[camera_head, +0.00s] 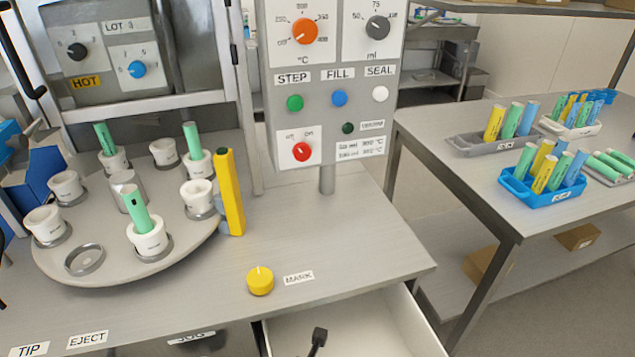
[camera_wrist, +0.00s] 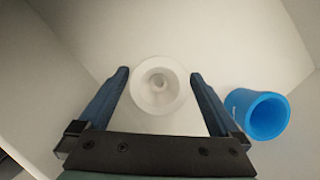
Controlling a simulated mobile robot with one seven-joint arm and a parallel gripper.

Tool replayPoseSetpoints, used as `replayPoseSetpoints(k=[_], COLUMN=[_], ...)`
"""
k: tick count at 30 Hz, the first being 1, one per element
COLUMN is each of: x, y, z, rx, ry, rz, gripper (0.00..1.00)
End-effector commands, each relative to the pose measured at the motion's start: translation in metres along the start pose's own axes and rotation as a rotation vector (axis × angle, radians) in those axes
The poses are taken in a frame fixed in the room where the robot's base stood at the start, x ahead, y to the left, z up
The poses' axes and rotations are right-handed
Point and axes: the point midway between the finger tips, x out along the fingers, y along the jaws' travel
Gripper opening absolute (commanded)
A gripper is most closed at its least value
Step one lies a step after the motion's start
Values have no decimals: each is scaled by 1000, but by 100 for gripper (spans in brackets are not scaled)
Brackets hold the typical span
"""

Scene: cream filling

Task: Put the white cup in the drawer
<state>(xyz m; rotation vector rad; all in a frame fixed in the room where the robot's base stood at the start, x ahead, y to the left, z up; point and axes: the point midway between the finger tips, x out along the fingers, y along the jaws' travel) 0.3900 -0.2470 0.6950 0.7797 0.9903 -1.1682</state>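In the wrist view, a white cup (camera_wrist: 158,86) stands on a pale floor between pale walls, its opening toward the camera. My gripper (camera_wrist: 160,73) is open, with one blue finger on each side of the cup and a narrow gap visible at each side. I cannot tell how far the fingertips are above the floor. In the head view, a white drawer (camera_head: 405,318) is pulled out at the bottom edge, only partly in frame. A small dark piece (camera_head: 318,338) shows over its inside; I cannot tell what it is. My gripper is not clearly seen there.
A blue cup (camera_wrist: 262,115) is close to the right finger. Several white cups, some holding green tubes, sit on the round carousel (camera_head: 110,270), which has an empty ring (camera_head: 85,260). A yellow knob (camera_head: 260,280) is on the counter above the drawer. Tube racks (camera_head: 541,190) stand right.

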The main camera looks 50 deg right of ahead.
Motion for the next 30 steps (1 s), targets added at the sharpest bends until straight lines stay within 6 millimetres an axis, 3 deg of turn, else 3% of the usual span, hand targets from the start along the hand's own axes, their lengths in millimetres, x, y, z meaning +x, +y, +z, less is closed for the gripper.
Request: replayPoseSetpoints(k=[7, 11, 24, 30], x=[-1, -13, -101, -120], y=[0, 1, 1, 0], z=[1, 2, 2, 1], rx=[0, 0, -1, 0], ry=[0, -1, -3, -1], rz=[0, 2, 3, 1], gripper=[100, 100, 100, 100])
